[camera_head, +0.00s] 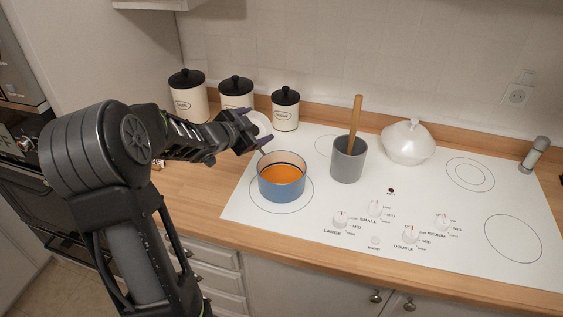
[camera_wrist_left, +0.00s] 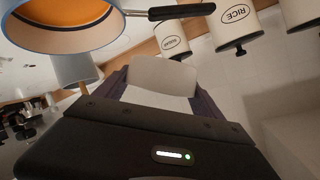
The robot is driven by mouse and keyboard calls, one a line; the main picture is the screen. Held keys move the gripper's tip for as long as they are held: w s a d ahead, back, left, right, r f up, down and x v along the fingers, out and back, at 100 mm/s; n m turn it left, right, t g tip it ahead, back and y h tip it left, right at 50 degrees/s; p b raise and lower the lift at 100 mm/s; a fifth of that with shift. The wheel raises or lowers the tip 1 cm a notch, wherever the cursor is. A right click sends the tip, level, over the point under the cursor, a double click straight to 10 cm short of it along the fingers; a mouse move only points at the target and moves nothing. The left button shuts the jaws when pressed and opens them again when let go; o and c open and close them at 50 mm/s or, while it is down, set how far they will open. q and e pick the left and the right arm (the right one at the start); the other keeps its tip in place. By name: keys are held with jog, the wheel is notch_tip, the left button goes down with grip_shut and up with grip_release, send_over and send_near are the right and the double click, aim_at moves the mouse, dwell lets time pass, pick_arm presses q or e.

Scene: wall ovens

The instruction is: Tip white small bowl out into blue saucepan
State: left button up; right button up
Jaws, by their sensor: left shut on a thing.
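My left gripper (camera_head: 243,131) is shut on the white small bowl (camera_head: 260,124) and holds it above the back left of the blue saucepan. The bowl looks tilted; whether anything is in it is hidden. In the left wrist view the bowl (camera_wrist_left: 162,78) sits between the fingers. The blue saucepan (camera_head: 281,188) stands on the front left burner with orange contents inside. In the left wrist view the saucepan (camera_wrist_left: 62,50) is at the upper left with its dark handle pointing right. My right gripper is in neither view.
A grey pot with a wooden utensil (camera_head: 348,164) stands right of the saucepan. A white lidded dish (camera_head: 408,142) is farther right. Three black-lidded canisters (camera_head: 236,95) line the back left. Knobs (camera_head: 376,208) sit on the cooktop front. The right side of the cooktop is mostly clear.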

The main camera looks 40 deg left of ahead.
aim_at(266, 124)
pick_arm(q)
jog(key=shift+d+r+m+y, duration=0.2)
jog(key=shift+d+m+y, duration=0.15)
jog(key=shift+d, duration=0.25)
jog(key=shift+d+r+m+y, duration=0.25)
jog(key=shift+d+m+y, duration=0.25)
jog(key=shift+m, duration=0.15)
dwell(0.6)
jog(key=shift+d+r+m+y+b, duration=0.2)
jog(key=shift+m+y+b, duration=0.3)
jog(key=shift+b, duration=2.05)
jog(key=shift+d+r+m+t+b, duration=0.25)
jog(key=shift+m+b, duration=0.35)
jog(key=shift+b, duration=1.3)
jog(key=shift+d+y, duration=0.1)
jog(key=shift+y, duration=0.15)
jog(key=shift+d+m, duration=0.1)
jog(key=shift+m, duration=0.3)
jog(key=shift+d+r+m+y, duration=0.15)
jog(key=shift+d+m+y, duration=0.05)
jog(key=shift+m+y, duration=0.1)
jog(key=shift+d+t+b, duration=0.25)
jog(key=shift+b, duration=0.2)
jog(key=shift+d+m+b, duration=0.2)
jog(key=shift+m+b, duration=0.1)
